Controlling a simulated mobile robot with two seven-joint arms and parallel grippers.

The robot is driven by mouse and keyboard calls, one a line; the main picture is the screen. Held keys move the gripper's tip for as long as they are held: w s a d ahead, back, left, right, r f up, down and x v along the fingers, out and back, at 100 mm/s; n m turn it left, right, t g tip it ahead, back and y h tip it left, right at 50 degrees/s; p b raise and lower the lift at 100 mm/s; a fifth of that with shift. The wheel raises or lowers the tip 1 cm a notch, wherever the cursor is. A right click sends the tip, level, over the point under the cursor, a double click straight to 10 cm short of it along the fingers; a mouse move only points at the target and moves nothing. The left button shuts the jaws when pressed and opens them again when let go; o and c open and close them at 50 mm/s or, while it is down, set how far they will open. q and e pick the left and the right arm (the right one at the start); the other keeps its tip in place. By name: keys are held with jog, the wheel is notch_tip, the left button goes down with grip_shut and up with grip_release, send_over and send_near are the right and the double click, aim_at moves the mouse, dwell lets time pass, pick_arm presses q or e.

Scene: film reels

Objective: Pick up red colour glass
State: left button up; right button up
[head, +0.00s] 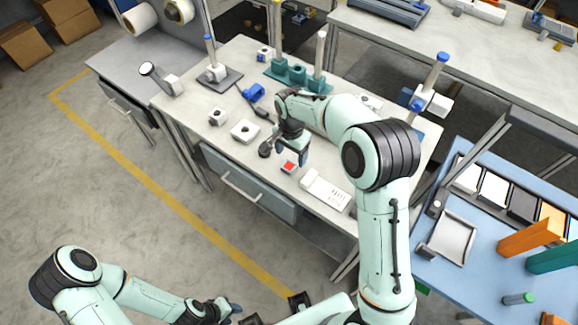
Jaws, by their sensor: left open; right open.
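The red glass (289,166) is a small red square in a pale and blue surround. It lies near the front edge of the white worktable (225,157). My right gripper (291,156) is open and empty just behind and above it, fingers pointing down. Whether the fingers touch it cannot be told. My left gripper (232,308) is open and empty, low over the floor at the bottom of the view, far from the table.
Small white blocks (245,131), a dark round-headed tool (265,149) and a white keypad device (325,190) lie near the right gripper. Teal posts (298,75) stand behind. A blue table (480,275) with a tray and coloured plates is on the right. Open floor lies left.

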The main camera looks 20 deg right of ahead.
aim_at(289, 166)
jog(key=f, duration=0.6)
jog(key=shift+w+a+f, duration=0.1)
jog(key=shift+w+f, duration=0.1)
jog(key=shift+w, duration=0.2)
jog(key=shift+c, duration=0.3)
jog(key=c, duration=1.1)
